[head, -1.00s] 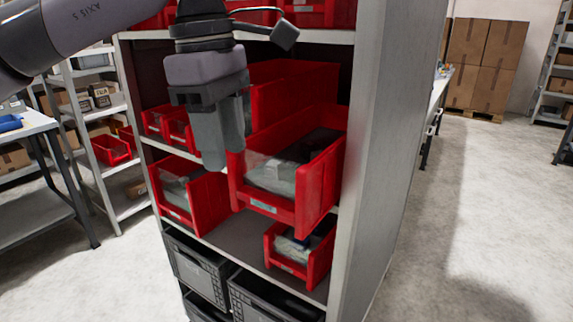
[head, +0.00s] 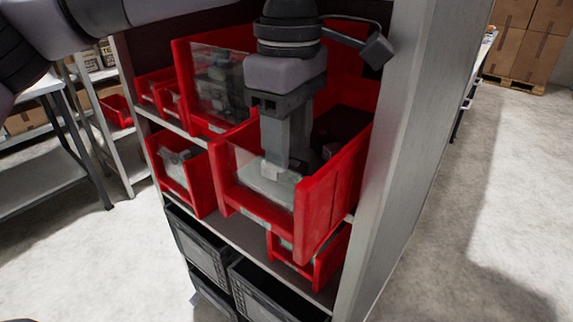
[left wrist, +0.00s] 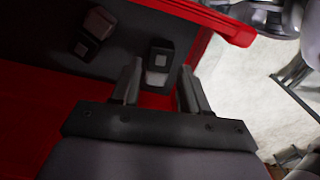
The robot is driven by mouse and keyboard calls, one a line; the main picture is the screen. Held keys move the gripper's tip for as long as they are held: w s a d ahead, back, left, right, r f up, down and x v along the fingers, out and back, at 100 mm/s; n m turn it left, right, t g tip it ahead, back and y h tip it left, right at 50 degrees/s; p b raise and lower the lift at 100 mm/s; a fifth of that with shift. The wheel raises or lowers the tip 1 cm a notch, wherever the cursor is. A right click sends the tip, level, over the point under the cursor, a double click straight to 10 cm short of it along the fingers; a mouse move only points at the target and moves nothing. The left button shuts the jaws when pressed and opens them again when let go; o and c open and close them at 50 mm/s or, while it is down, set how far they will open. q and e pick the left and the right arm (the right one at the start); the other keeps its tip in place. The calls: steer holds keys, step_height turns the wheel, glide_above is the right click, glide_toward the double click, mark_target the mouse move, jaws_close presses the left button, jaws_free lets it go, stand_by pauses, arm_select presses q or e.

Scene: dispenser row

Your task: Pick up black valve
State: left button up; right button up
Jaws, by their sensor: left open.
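My left gripper (head: 288,165) points down into a large open red bin (head: 325,215) on the shelf, its fingers inside the bin. In the left wrist view the gripper (left wrist: 160,78) is open. A small dark valve with a pale square face (left wrist: 160,56) lies between and just beyond the fingertips; I cannot tell whether they touch it. A second dark piece with a pale face (left wrist: 96,28) lies to the left on the dark bin floor. In the head view the arm hides part of the bin's contents. My right gripper is not in view.
The bin's red rim (left wrist: 205,22) runs close beside the fingers. Another large red bin (head: 205,85) stands behind, with smaller red bins (head: 185,170) beside and below. The shelf's grey side panel (head: 410,130) stands close on the right. Grey crates (head: 200,245) fill the lower level.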

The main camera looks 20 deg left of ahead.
arm_select(q)
steer(key=f, duration=0.3)
steer(key=shift+w+a+f, duration=0.1)
steer(key=shift+a, duration=0.1)
jaws_close()
